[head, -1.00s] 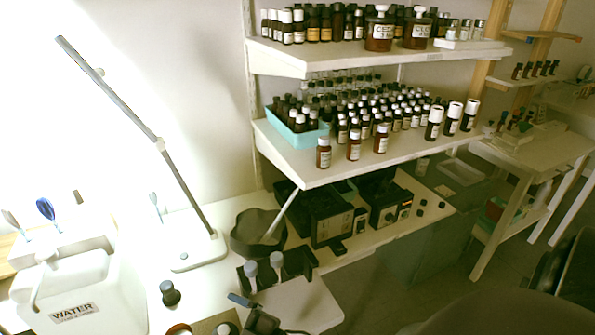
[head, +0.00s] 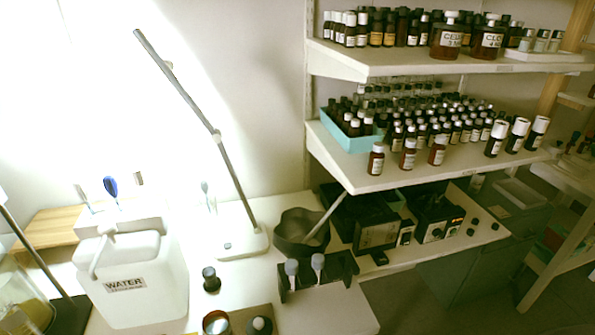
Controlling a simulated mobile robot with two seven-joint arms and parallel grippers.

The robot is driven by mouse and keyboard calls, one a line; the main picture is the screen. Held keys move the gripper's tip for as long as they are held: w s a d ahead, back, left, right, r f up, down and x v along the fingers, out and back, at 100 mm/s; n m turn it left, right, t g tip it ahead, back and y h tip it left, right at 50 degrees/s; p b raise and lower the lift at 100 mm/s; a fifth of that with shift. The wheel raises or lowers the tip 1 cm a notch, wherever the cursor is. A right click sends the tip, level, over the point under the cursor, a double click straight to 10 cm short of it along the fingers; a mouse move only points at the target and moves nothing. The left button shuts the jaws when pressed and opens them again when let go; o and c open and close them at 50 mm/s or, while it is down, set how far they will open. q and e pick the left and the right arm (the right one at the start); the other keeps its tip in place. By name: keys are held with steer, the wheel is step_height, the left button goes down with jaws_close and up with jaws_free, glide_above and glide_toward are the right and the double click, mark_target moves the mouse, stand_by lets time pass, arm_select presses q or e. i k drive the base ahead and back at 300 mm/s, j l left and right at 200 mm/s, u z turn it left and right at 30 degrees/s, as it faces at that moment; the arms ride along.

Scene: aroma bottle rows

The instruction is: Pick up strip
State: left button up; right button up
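I cannot pick out a strip for certain. Thin pale upright pieces (head: 84,198) stand beside a blue oval-headed piece (head: 111,187) behind the white WATER container (head: 135,287), and they may be strips or tools. Another slim pale piece (head: 206,196) stands near the lamp base. Neither of my grippers shows in the head view.
A lamp with a thin slanted arm (head: 190,90) stands on the white table. A dark bowl (head: 297,240), a black holder with two pale-topped droppers (head: 318,281) and small jars (head: 211,280) are near it. Bottle-filled shelves (head: 345,183) overhang the right side.

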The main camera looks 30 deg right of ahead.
mark_target(317, 259)
steer(key=z, duration=1.05)
